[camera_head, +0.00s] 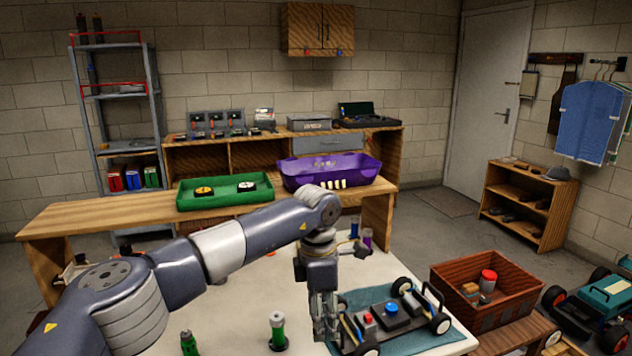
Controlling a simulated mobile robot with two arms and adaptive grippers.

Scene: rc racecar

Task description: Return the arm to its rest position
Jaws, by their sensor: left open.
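My left arm comes in from the lower left and reaches across the white table. My left gripper (326,318) points down at the left end of an RC car chassis (392,318), which sits on a teal mat (450,341). The gripper is open, and I see nothing held in it. Its fingertips overlap the chassis end in this view, so I cannot tell whether they touch it. My right gripper is not in view.
Green bottles (277,330) stand at the table's front. A brown crate (512,315) stands to the right, beside another teal car (598,310). A green tray (225,204) and a purple basket (290,181) sit on the wooden bench behind.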

